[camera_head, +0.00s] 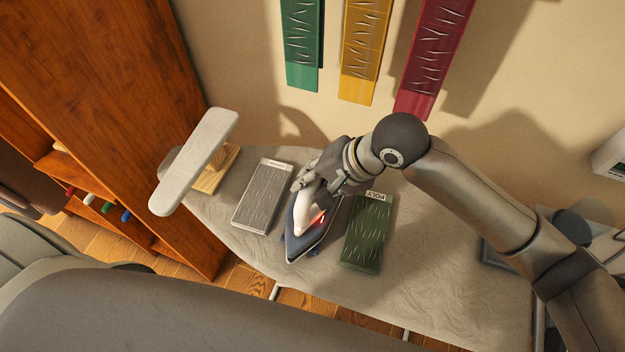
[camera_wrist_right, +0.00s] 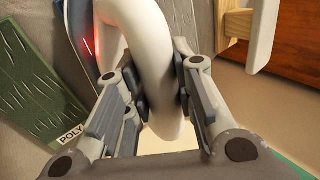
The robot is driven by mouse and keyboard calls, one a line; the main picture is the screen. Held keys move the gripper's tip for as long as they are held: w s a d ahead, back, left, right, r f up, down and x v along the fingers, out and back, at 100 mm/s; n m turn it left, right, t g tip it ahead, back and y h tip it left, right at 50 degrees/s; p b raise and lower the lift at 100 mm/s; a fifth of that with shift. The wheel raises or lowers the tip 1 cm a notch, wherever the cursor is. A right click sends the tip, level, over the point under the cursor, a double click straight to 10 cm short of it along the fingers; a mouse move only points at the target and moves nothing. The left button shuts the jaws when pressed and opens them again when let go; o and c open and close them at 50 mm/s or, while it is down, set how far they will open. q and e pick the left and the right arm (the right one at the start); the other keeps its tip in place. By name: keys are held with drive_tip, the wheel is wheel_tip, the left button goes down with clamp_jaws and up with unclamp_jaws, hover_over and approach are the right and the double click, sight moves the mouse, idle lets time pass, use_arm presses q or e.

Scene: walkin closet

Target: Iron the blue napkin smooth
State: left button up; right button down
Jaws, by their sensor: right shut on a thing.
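My right gripper (camera_head: 306,182) is shut on the white handle of the iron (camera_head: 304,220). In the right wrist view the gripper (camera_wrist_right: 158,95) has a finger on each side of the handle (camera_wrist_right: 150,60). The iron has a dark blue base and a lit red lamp, and its tip points toward the near edge of the ironing board (camera_head: 430,275). It is between a grey cloth and a green cloth. I cannot clearly make out the blue napkin; small blue patches show beside the iron, and the iron and gripper cover most of that place. My left gripper is out of view.
A wrinkled grey cloth (camera_head: 262,198) lies left of the iron, and a wrinkled green cloth (camera_head: 367,240) labelled POLY lies right. A small padded sleeve board (camera_head: 194,162) stands at the left end. Green, yellow and red strips hang on the wall behind.

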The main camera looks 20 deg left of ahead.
drive_tip(key=shift+f, duration=0.35)
idle(0.7)
drive_tip(key=shift+s+f, duration=0.1)
drive_tip(key=shift+f, duration=0.2)
idle(1.6)
wheel_tip(320, 180, up, 7)
drive_tip(key=p, duration=0.8)
drive_tip(key=shift+f, duration=0.2)
drive_tip(key=shift+w+f, duration=0.1)
drive_tip(key=shift+w, duration=0.1)
idle(0.5)
